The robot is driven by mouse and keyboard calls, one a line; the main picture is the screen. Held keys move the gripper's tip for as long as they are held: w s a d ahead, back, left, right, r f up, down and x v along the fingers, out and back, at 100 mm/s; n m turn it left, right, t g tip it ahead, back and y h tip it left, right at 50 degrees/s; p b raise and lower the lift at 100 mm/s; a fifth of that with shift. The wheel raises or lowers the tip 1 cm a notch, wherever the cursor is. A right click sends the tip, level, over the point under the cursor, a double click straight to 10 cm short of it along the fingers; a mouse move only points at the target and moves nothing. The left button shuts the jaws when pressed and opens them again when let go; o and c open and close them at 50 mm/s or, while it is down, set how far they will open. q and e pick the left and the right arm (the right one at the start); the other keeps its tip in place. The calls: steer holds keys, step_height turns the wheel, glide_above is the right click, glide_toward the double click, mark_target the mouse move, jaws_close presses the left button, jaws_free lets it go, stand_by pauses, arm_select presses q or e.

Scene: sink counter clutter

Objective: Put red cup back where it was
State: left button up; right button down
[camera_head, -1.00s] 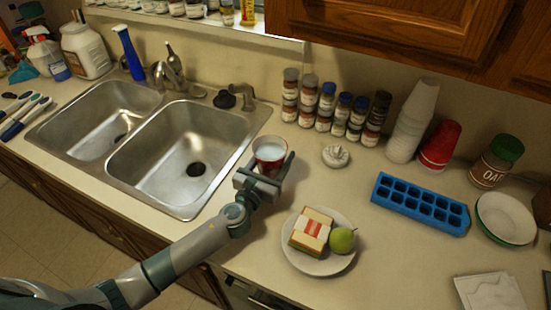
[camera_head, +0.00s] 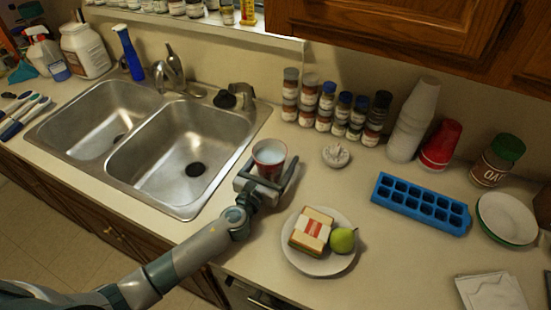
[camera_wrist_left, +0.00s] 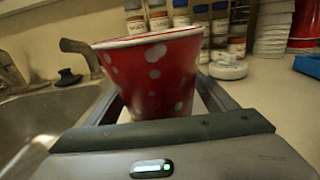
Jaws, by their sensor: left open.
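The red cup (camera_head: 268,153) stands upright on the counter just right of the sink. It has a pale inside in the head view, and the left wrist view shows it red with white spots (camera_wrist_left: 155,72). My left gripper (camera_head: 271,172) is open, with its fingers on either side of the cup and its palm on the near side. The cup's base is hidden behind the gripper. My right gripper is not in view.
A double sink (camera_head: 178,150) lies left of the cup. A plate (camera_head: 322,268) with a sandwich and a green pear is at the near right. Spice jars (camera_head: 325,107), a white knob-like item (camera_head: 336,155), upside-down red cups (camera_head: 440,145) and a blue ice tray (camera_head: 420,204) stand farther right.

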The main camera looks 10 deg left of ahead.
mark_target(264, 176)
arm_select(q)
steer(key=shift+r, duration=0.15)
steer(key=s, duration=0.3)
steer(key=s+a+b, duration=0.1)
steer(key=s, duration=0.3)
steer(key=s+a+b, duration=0.1)
steer(key=s, duration=0.2)
steer(key=shift+s, duration=0.2)
steer(key=shift+s+a, duration=0.15)
steer(key=shift+s, duration=0.55)
steer(key=shift+r, duration=0.1)
stand_by(0.9)
